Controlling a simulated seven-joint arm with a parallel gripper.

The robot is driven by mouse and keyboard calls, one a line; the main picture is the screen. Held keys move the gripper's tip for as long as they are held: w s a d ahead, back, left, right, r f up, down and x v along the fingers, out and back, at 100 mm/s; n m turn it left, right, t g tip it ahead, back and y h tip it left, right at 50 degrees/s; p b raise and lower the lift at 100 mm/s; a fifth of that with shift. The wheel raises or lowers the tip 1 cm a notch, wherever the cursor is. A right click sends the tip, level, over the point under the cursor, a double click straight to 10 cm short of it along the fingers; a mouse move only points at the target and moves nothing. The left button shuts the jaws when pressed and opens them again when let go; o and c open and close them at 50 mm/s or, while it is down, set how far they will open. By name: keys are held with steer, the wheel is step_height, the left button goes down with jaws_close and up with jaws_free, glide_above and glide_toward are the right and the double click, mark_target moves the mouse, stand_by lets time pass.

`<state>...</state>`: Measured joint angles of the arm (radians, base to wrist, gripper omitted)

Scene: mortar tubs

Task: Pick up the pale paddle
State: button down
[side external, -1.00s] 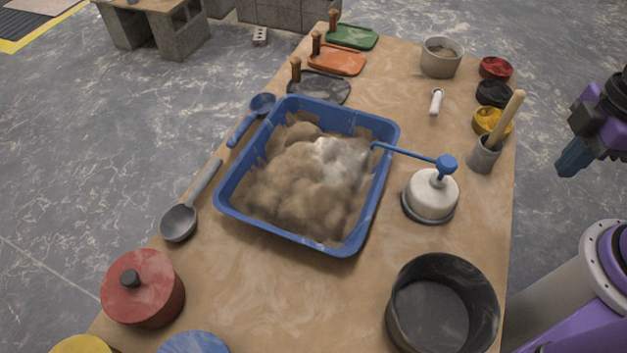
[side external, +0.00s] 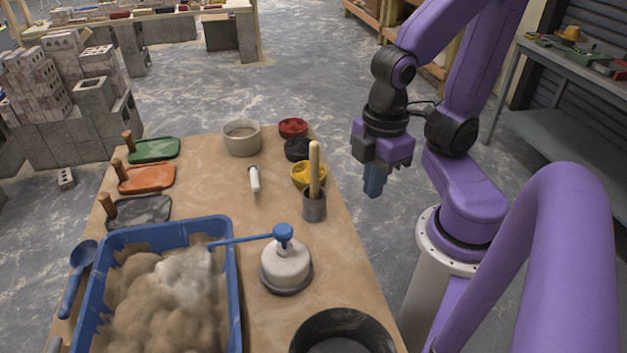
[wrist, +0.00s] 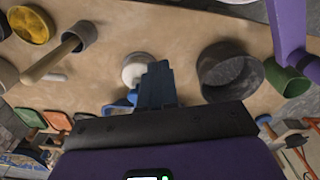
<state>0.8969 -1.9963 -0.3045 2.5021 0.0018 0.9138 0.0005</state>
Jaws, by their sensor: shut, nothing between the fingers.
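A pale wooden stick (side external: 314,168) stands upright in a small grey cup (side external: 314,207) near the table's right edge; it may be the pale paddle, its lower end hidden in the cup. The stick (wrist: 50,63) also shows at left in the wrist view. A small white-handled tool (side external: 254,179) lies left of the cup. I cannot tell for certain which is the paddle. My gripper (side external: 373,184) hangs beyond the table's right edge, to the right of the cup and apart from it. Its blue fingers (wrist: 154,86) are shut and empty.
A white-topped pot with a blue-knobbed rod (side external: 285,262) stands in front of the cup. A blue tub (side external: 233,290) of sandy mortar is at front left. A yellow bowl (side external: 308,174) sits just behind the stick. A dark pan (side external: 345,325) stands at the front.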

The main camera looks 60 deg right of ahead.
steer(key=c, duration=0.9)
jaws_free()
step_height(320, 180, up, 8)
steer(key=m, duration=0.4)
glide_above(314, 158)
steer(key=d, duration=0.1)
steer(key=f, duration=1)
steer(key=shift+w+d+f, duration=0.15)
steer(key=shift+w+f, duration=0.15)
steer(key=shift+f, duration=3.15)
